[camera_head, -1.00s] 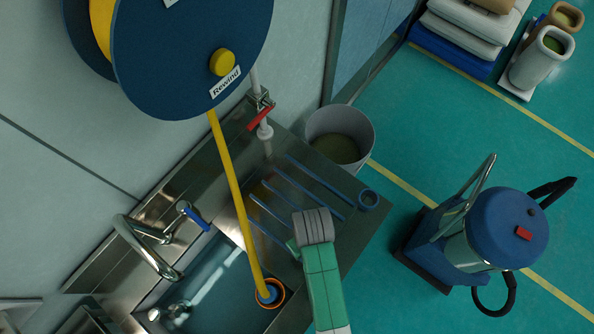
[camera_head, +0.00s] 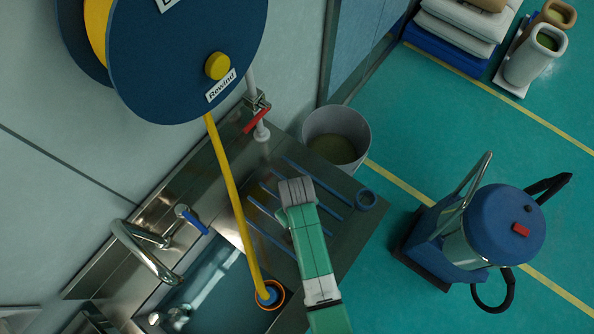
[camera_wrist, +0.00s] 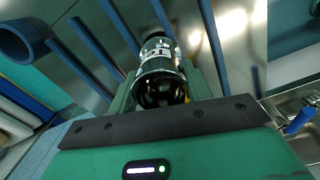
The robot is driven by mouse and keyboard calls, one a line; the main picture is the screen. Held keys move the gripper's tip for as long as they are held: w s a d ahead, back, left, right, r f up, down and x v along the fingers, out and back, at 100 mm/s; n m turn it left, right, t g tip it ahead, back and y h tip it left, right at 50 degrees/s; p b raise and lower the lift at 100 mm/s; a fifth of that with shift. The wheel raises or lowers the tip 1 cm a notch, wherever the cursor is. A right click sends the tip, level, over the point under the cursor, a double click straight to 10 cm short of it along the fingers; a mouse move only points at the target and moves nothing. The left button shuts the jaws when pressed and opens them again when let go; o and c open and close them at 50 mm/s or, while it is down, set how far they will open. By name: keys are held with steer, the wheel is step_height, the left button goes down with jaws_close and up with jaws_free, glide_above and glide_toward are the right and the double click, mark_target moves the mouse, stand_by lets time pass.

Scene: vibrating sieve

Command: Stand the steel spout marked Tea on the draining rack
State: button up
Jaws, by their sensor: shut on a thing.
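The steel spout (camera_wrist: 160,82) is held between the green fingers of my gripper (camera_head: 297,192). In the wrist view it is shiny and round, with a dark opening towards the camera and a black-and-white label that I cannot read. In the head view the spout is hidden under my gripper. The draining rack (camera_head: 330,190) is a row of blue bars on the steel drainboard; its bars (camera_wrist: 90,55) also pass on both sides of the spout in the wrist view. My gripper is over the rack. I cannot tell whether the spout touches it.
A yellow hose (camera_head: 228,190) runs from the blue reel (camera_head: 180,50) to an orange-rimmed fitting in the sink (camera_head: 215,285). A red-handled valve (camera_head: 256,120) and a steel tap (camera_head: 140,250) stand behind. A bucket (camera_head: 360,140) and a blue vacuum (camera_head: 500,225) are on the floor.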

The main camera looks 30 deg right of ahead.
steer(key=shift+f, duration=0.1)
steer(key=o, duration=1.2)
steer(key=shift+c, duration=0.2)
step_height(320, 180, up, 12)
steer(key=shift+w+r, duration=0.1)
steer(key=shift+r, duration=0.1)
